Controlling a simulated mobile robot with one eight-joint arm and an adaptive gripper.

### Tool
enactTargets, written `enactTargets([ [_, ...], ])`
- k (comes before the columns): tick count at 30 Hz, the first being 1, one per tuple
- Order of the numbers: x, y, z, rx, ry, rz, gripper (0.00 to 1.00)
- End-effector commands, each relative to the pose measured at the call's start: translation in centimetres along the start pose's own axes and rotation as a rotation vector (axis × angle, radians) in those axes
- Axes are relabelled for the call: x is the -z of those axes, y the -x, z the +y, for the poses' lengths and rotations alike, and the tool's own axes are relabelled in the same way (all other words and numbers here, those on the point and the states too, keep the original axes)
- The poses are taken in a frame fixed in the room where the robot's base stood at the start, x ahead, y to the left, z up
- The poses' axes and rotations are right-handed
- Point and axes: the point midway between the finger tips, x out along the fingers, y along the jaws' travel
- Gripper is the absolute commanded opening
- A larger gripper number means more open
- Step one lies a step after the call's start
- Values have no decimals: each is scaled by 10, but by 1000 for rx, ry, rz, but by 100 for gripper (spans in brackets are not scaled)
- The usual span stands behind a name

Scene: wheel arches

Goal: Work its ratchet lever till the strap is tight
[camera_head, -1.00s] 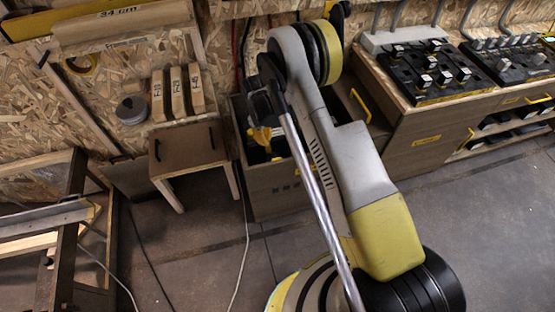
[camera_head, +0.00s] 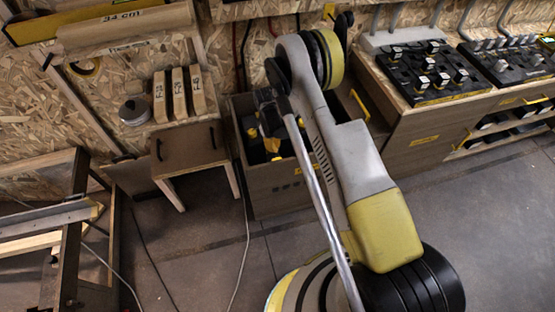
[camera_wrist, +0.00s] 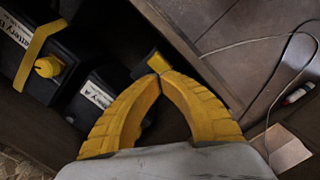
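In the wrist view my gripper (camera_wrist: 162,75) has its two yellow fingers arched inward with the tips together. A small yellow-and-black piece (camera_wrist: 156,61) lies just past the tips; I cannot tell if it is the ratchet lever or if it is pinched. Another black labelled box (camera_wrist: 63,45) carries a yellow band (camera_wrist: 38,45) and a round yellow knob (camera_wrist: 47,67). No strap can be made out for certain. In the head view my gripper (camera_head: 271,143) is small and partly hidden over an open wooden bin.
The wooden bin (camera_head: 290,192) holds the dark boxes; its edge (camera_wrist: 180,42) runs close by my fingers. A small brown stool (camera_head: 188,148) stands to its left. A workbench with black panels (camera_head: 425,72) stands right. A cable (camera_head: 246,235) lies on the floor.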

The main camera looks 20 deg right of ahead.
Motion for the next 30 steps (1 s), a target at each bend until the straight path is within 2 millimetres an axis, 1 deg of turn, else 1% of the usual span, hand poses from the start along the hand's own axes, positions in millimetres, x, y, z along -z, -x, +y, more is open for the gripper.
enactTargets([
  [1,0,-8,0,0,0,0,0],
  [6,0,-30,0,0,0,0,0],
  [13,0,-54,0,0,0,0,0],
  [18,0,-60,0,0,0,0,0],
  [30,0,-63,0,0,0,0,0],
])
